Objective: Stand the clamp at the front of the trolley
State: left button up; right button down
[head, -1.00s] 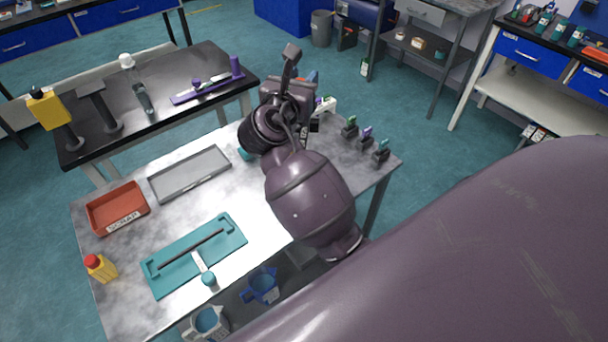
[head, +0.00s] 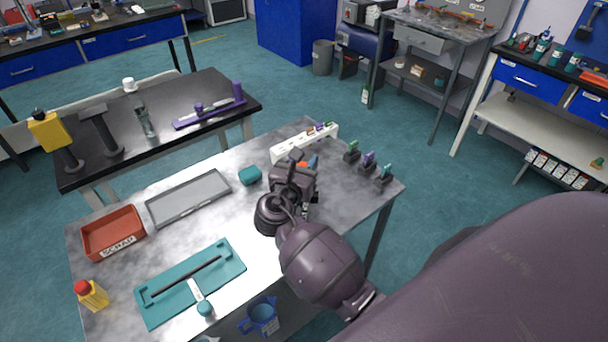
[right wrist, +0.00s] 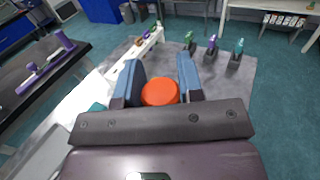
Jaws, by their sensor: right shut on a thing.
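My right gripper (head: 308,170) is over the right part of the grey-topped trolley (head: 225,222). In the right wrist view, its two blue-padded fingers (right wrist: 160,82) are closed on an orange round-topped thing (right wrist: 160,93), which may be the clamp. The lower part of this held thing is hidden by my gripper, so I cannot tell whether it touches the trolley top. Three small dark pieces with green (head: 351,151), purple (head: 368,161) and teal (head: 384,174) tops stand at the trolley's right edge. My left gripper is out of view.
A white rack (head: 290,152) with coloured pieces stands at the back edge. Bare top lies between the fixture and my arm.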

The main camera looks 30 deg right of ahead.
jog(key=shift+f, duration=1.85)
jog(key=c, duration=0.8)
grip_release()
jog(key=shift+f+b, duration=0.15)
jog(key=shift+b, duration=0.15)
jog(key=shift+o, duration=0.2)
jog(key=shift+s+a, duration=0.25)
jog(key=shift+a, duration=0.05)
jog(key=v, duration=1.1)
